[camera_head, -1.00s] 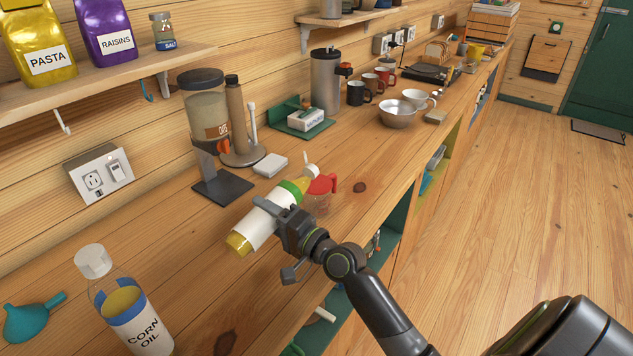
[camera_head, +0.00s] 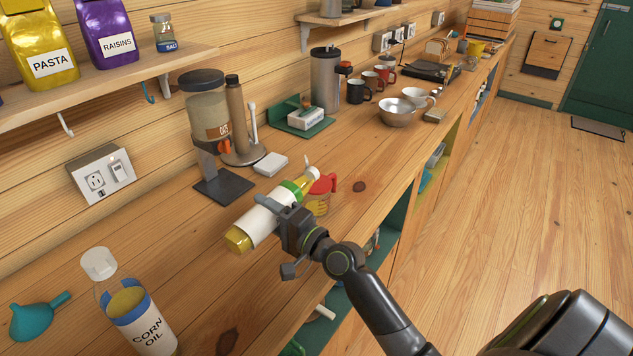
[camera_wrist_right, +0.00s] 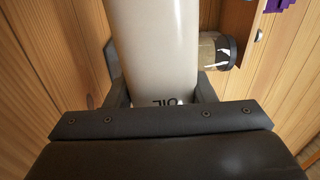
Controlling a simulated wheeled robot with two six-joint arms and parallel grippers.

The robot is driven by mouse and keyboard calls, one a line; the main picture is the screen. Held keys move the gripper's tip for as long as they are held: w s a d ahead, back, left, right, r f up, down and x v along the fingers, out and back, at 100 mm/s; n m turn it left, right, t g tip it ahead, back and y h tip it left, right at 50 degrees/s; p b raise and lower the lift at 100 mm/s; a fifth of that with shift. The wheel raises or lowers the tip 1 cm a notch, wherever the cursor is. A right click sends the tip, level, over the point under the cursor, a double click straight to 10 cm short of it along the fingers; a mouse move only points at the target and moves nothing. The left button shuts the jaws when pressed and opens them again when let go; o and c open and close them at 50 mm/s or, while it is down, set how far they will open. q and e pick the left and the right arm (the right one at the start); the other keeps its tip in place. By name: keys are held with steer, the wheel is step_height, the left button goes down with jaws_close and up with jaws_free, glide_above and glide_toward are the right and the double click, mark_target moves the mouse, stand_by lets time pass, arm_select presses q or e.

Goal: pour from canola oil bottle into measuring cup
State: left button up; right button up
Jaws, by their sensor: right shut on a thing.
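The canola oil bottle (camera_head: 262,222), with a white label, green band and yellow oil, is tilted in the head view, its spout end raised toward the upper right. My right gripper (camera_head: 290,222) is shut around its body. The right wrist view shows the white label (camera_wrist_right: 158,50) between the fingers, with "OIL" partly visible. The measuring cup (camera_head: 319,207), clear with a red rim and handle, stands on the counter behind the bottle's spout end. Yellow shows inside it. The bottle hides part of the cup. My left gripper is not in view.
A corn oil bottle (camera_head: 143,322) and a teal funnel (camera_head: 36,318) are at the lower left. A dispenser (camera_head: 207,110) on a dark base stands behind the held bottle. A metal bowl (camera_head: 397,113) and mugs are farther along. The counter right of the cup is mostly clear.

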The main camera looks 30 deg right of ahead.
steer(key=shift+r+m+p, duration=0.7)
steer(key=shift+p, duration=0.4)
stand_by(1.0)
steer(key=shift+f, duration=0.1)
